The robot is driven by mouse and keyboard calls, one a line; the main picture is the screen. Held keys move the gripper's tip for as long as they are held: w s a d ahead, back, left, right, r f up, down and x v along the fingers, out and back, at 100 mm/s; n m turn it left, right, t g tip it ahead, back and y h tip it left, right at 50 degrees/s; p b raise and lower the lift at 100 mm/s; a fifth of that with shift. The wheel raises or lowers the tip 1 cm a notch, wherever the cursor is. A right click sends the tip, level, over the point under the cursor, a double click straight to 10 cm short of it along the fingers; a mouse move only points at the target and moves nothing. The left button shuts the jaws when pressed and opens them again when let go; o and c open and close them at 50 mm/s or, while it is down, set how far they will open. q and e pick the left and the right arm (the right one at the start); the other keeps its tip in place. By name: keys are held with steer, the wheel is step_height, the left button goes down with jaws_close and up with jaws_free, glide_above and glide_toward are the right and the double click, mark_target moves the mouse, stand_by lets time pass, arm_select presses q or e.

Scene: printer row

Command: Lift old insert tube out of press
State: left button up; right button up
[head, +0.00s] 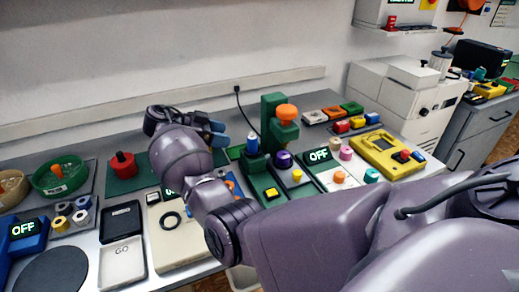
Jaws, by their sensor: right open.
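The green press (268,118) with an orange knob (286,113) stands at the middle of the bench. A blue upright cylinder (252,143), which may be the insert tube, shows at its left front; I cannot tell whether it sits in the press. My right gripper (214,132) is open, left of the cylinder and apart from it in the picture. Blue finger parts show on it; the space between them is hard to see. My own right arm hides part of the bench in front of the press. My left gripper is not in view.
A yellow device (388,153) is farther right. At the left are a green bowl (60,176), a red block (123,165) and dark and white trays (121,262).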

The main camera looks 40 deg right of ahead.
mark_target(249, 138)
steer(key=shift+m, duration=0.3)
steer(key=p+x, duration=0.1)
steer(key=x, duration=0.8)
steer(key=shift+s+a+r+p, duration=0.1)
steer(key=shift+s+p, duration=0.05)
steer(key=shift+p, duration=0.25)
steer(key=shift+s+d+f, duration=0.15)
steer(key=shift+d+f, duration=0.15)
steer(key=shift+d, duration=0.15)
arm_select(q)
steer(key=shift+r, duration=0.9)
arm_select(e)
steer(key=shift+c, duration=1.2)
steer(key=c, duration=0.8)
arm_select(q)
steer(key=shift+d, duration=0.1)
